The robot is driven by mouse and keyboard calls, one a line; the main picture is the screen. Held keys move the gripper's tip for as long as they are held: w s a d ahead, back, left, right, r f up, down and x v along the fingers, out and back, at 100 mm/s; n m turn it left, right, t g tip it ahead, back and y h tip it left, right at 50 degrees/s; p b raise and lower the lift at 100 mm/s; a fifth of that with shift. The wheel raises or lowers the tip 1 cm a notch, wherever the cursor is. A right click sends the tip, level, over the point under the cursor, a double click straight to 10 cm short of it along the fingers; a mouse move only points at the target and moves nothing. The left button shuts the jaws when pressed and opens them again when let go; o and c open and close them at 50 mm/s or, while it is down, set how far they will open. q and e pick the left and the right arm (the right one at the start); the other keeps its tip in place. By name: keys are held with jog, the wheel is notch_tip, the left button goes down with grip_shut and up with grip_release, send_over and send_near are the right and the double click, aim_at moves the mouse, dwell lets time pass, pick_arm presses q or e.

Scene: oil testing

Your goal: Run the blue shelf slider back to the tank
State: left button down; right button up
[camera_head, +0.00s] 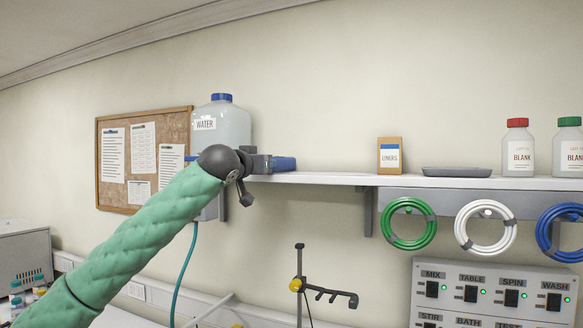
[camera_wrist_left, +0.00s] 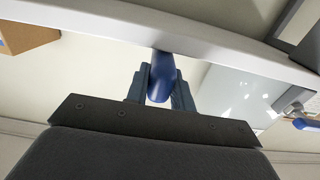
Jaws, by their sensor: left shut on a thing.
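The blue shelf slider (camera_wrist_left: 160,88) shows in the left wrist view as a rounded blue piece at the white shelf edge, between my left gripper's fingers (camera_wrist_left: 161,90). In the head view my left gripper (camera_head: 277,163) is at the shelf's front edge, just right of the tank, and shut on the slider; the wrist hides much of the contact. The tank (camera_head: 224,126) is a translucent jug with a blue cap and a WATER label at the shelf's left end. It also shows at the right in the wrist view (camera_wrist_left: 238,97). My right gripper is out of view.
The white shelf (camera_head: 340,179) also carries a LINERS box (camera_head: 390,157), a dark tray (camera_head: 456,172) and two BLANK bottles. The shelf between the gripper and the box looks clear. Coiled tubes (camera_head: 407,243) hang below, above a switch panel (camera_head: 492,258). A stand (camera_head: 299,270) is lower centre.

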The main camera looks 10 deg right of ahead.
pick_arm(q)
jog(key=w+a, duration=0.2)
jog(key=a, duration=0.1)
jog(key=w+a, duration=0.1)
jog(key=a, duration=0.1)
jog(key=shift+w, duration=0.15)
pick_arm(e)
jog(key=shift+s+d+f, duration=0.25)
jog(key=shift+d+f, duration=0.05)
jog(key=shift+d, duration=0.05)
pick_arm(q)
jog(key=c, duration=1.6)
grip_release()
jog(key=o, duration=0.4)
jog(key=shift+a, duration=0.1)
jog(key=shift+w+a, duration=0.1)
jog(key=shift+w, duration=0.05)
pick_arm(e)
jog(key=shift+w+a, duration=0.15)
jog(key=shift+w, duration=0.05)
jog(key=shift+a, duration=0.1)
